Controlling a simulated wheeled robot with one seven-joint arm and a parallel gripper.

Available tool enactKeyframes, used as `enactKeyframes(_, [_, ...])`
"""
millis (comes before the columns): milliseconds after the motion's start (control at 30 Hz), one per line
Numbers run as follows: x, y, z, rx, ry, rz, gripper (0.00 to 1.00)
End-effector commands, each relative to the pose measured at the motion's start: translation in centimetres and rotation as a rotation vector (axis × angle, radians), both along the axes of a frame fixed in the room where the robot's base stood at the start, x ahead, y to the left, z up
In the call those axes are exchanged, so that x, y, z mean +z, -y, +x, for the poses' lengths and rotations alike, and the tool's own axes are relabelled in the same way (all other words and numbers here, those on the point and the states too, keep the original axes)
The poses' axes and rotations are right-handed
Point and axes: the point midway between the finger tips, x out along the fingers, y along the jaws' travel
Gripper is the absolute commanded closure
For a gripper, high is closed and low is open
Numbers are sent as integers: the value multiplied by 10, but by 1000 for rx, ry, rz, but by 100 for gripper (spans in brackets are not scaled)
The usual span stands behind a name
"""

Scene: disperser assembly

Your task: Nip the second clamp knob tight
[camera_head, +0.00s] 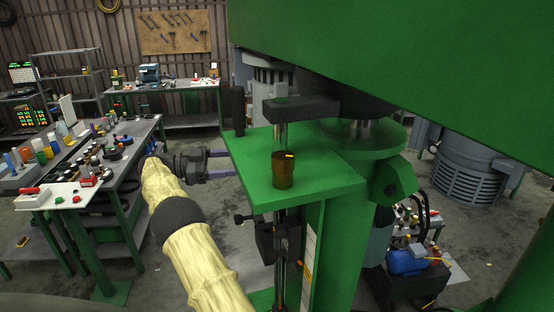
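The green disperser stand (320,175) fills the middle and right. Below its green plate, a dark clamp block (266,240) sits on the vertical rod, with a small black knob (240,218) sticking out to the left. Another dark knob or bolt head (391,190) shows on the green bracket at right. I cannot tell which one is the second clamp knob, or how tight either is. My gripper (233,163) is left of the plate. Its two fingers are apart with nothing visible between them. The left knob is below and slightly right of it, not touched.
A brown cup-like part (284,172) stands on the green plate. A black upright handle (238,108) rises at the plate's back left. A workbench (125,150) with many small parts stands at left. Open floor (222,235) shows below my gripper.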

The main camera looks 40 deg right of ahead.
Motion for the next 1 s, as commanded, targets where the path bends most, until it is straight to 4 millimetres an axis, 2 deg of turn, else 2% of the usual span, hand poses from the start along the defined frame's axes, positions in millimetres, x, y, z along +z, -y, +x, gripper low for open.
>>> enactKeyframes(267, [3, 30, -19, -2, -2, 1, 34])
enactKeyframes(800, [4, 107, -66, -2, -1, 0, 34])
enactKeyframes(1000, [2, 124, -75, 0, 0, 0, 34])
